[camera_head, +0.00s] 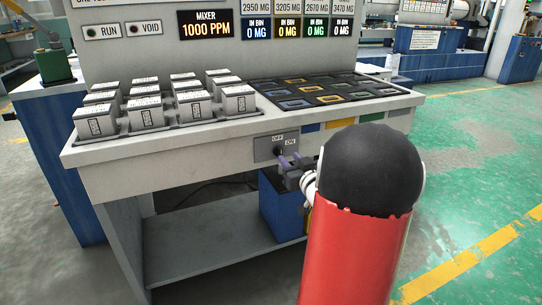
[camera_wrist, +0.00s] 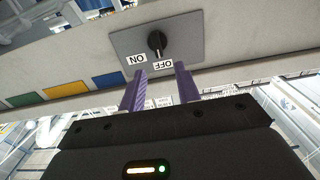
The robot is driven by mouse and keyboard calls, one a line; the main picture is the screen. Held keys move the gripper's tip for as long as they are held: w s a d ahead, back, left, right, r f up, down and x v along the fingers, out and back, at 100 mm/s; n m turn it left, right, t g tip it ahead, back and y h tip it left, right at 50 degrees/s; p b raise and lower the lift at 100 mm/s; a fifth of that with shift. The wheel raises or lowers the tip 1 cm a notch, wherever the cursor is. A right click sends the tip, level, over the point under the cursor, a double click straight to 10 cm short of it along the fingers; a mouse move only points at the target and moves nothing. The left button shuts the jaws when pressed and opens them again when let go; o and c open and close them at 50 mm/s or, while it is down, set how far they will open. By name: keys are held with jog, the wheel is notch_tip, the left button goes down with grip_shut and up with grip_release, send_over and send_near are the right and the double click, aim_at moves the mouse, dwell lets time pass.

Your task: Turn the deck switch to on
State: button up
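The deck switch is a black rotary knob (camera_wrist: 156,42) on a grey plate (camera_wrist: 188,38) with ON and OFF labels. In the wrist view the plate is upside down, and the knob's pale mark points down towards the OFF label. In the head view the plate (camera_head: 262,149) is on the front edge of the deck, with the knob partly behind my fingers. My gripper (camera_wrist: 160,68) is open and empty. Its two purple fingers are apart, just short of the knob, with the knob roughly between their lines. My gripper also shows in the head view (camera_head: 289,160).
The deck (camera_head: 110,155) carries several white boxes (camera_head: 146,112) at left and a dark tray of coloured slots (camera_head: 325,90) at right. Coloured tabs (camera_head: 341,123) line the front edge right of the switch. A blue box (camera_head: 280,205) stands on the lower shelf.

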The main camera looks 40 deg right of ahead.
aim_at(281, 150)
jog(key=x, duration=0.6)
jog(key=shift+w+d, duration=0.1)
jog(key=shift+w, duration=0.05)
jog(key=shift+c, duration=0.2)
jog(key=c, duration=0.7)
jog(key=shift+o, duration=0.2)
